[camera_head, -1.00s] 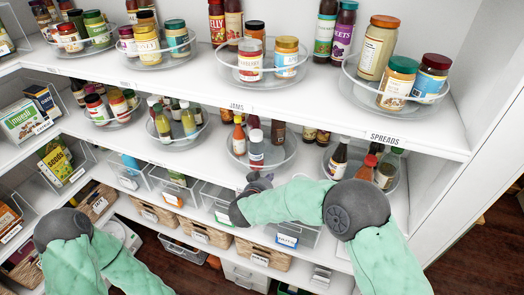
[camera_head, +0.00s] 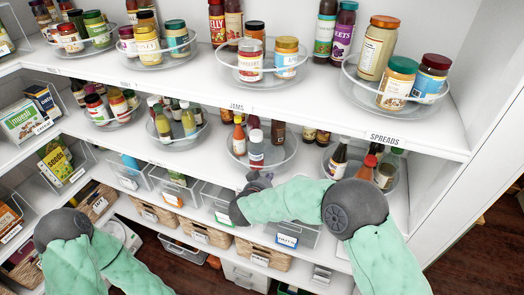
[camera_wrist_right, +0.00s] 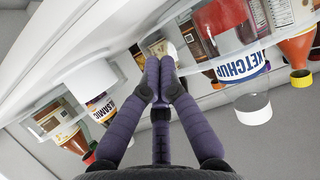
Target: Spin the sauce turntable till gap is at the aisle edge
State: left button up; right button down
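The clear round turntable with the ketchup (camera_head: 286,158) stands on the middle shelf, near its front edge. A ketchup bottle with a white cap (camera_head: 256,154) stands toward its front, an orange-red bottle (camera_head: 239,141) at its left and a dark bottle (camera_head: 278,131) at its back right. Its right front shows bare plate. My right gripper (camera_head: 258,181) is just below and in front of this turntable. In the right wrist view its fingers (camera_wrist_right: 160,66) are together, with nothing seen between them, beside the rim near the ketchup bottle (camera_wrist_right: 246,82). Contact is unclear. My left gripper is out of view.
Another turntable with a balsamic bottle (camera_wrist_right: 101,107) is close on the other side of the fingers. The upper shelf's edge, labelled SPREADS (camera_head: 385,139), overhangs the area. Bins and baskets (camera_head: 207,232) fill the shelf below.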

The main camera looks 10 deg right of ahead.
jog(key=shift+w, duration=0.7)
jog(key=shift+a+p, duration=0.5)
jog(key=shift+a, duration=0.65)
jog(key=shift+w+a+p, duration=0.15)
jog(key=shift+w+a, duration=0.1)
jog(key=shift+a, duration=0.3)
jog(key=shift+w+a+p, duration=0.15)
jog(key=shift+w+a, duration=0.05)
jog(key=shift+a, duration=0.3)
jog(key=shift+a, duration=0.1)
jog(key=shift+w+a, duration=0.65)
jog(key=shift+a, duration=0.2)
jog(key=shift+w+a+p, duration=0.1)
jog(key=shift+p, duration=0.2)
